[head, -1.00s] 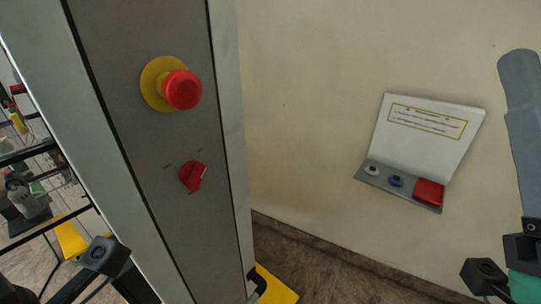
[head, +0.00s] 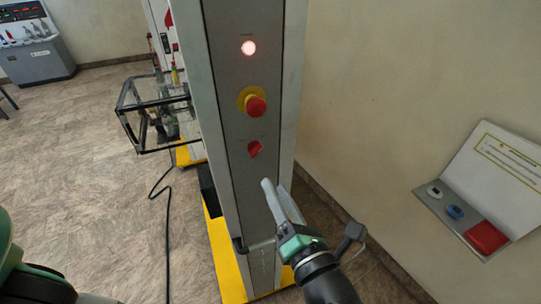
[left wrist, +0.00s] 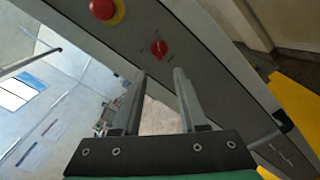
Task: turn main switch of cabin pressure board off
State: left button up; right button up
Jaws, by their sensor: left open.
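The red rotary switch (head: 255,149) sits on the grey front panel of a tall cabinet (head: 240,75), below a red mushroom button. In the left wrist view the switch (left wrist: 159,48) lies beyond the fingertips, its pointer roughly along the panel. My left gripper (head: 276,185) is open and empty, just below and in front of the switch, apart from it. Its two fingers (left wrist: 155,75) show spread in the left wrist view, with the switch above the gap between them. My right gripper is not in view.
A red mushroom button (head: 256,106) on a yellow collar and a lit lamp (head: 248,48) are above the switch. A wall-mounted box (head: 490,185) with buttons is at right. A black frame (head: 150,110) is left of the cabinet.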

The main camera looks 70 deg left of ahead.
aim_at(257, 153)
pick_arm(q)
jog(key=a, duration=0.3)
jog(key=a+p, duration=0.1)
jog(key=a, duration=0.3)
jog(key=a+p, duration=0.1)
jog(key=a, duration=0.2)
jog(key=shift+w+a, duration=0.3)
jog(key=shift+a, duration=0.05)
grip_shut()
